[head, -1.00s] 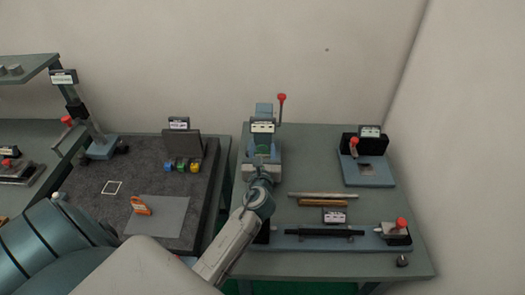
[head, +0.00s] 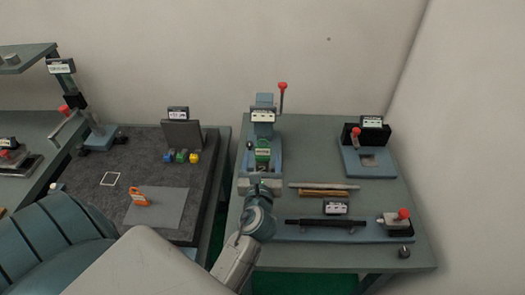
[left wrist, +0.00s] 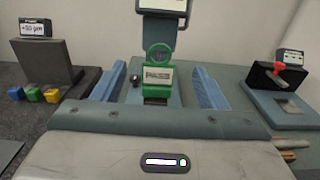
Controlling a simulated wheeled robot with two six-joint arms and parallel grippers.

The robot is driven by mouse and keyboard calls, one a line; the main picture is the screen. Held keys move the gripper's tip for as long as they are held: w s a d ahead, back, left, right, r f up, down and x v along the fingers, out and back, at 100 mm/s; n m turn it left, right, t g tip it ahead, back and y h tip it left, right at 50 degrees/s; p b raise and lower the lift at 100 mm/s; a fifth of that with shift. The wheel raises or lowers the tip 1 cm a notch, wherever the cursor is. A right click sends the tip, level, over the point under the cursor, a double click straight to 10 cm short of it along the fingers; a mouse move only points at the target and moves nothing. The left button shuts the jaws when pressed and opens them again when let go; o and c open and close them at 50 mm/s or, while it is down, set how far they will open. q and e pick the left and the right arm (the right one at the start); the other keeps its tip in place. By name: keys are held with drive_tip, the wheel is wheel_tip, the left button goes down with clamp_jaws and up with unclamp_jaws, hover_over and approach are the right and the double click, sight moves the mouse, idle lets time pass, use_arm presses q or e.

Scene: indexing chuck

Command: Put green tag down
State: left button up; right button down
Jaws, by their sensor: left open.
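The green tag (head: 263,155) stands in the blue-grey fixture at the back left of the right-hand table. In the left wrist view the green tag (left wrist: 158,72) shows upright, with a ring at its top and a pale label on its front. My left gripper (head: 262,172) is in front of it, on the near side. Its two blue fingers show apart to the left and right of the tag in the left wrist view (left wrist: 158,88), with clear gaps. The tag's lower end is partly hidden. My right gripper is not in view.
An orange tag (head: 139,196) lies on a grey mat (head: 170,207) at left. Blue, green and yellow blocks (head: 181,156) sit behind it. Rods (head: 325,190) and a long fixture (head: 375,233) lie right of my arm. A red-handled fixture (head: 368,168) stands at back right.

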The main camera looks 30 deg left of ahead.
use_arm(q)
drive_tip(key=shift+v, duration=1.25)
